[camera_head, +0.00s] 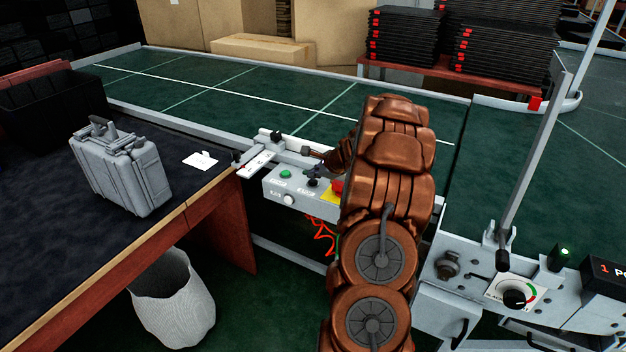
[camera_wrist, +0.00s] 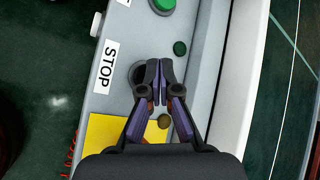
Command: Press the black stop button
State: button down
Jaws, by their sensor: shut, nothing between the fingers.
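The black stop button (camera_wrist: 138,76) is a dark round knob in the wrist view, beside a white STOP label (camera_wrist: 106,67). My gripper (camera_wrist: 160,66) is shut and empty, and its fingertips cover the right part of the button. I cannot tell whether they touch it. In the head view, my gripper (camera_head: 310,171) is over the grey control box (camera_head: 271,190), just above the black button (camera_head: 313,183). My brown arm hides the right end of the box.
A green button (camera_head: 285,174) is left of the stop button. A red button (camera_head: 337,186) on a yellow plate (camera_wrist: 104,140) lies on the other side. The green conveyor (camera_head: 220,85) runs behind. A table with a grey case (camera_head: 125,170) stands at the left.

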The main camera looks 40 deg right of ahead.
aim_at(314, 182)
jog(key=shift+r, duration=0.2)
jog(key=shift+r+p, duration=2.35)
jog(key=shift+r, duration=0.1)
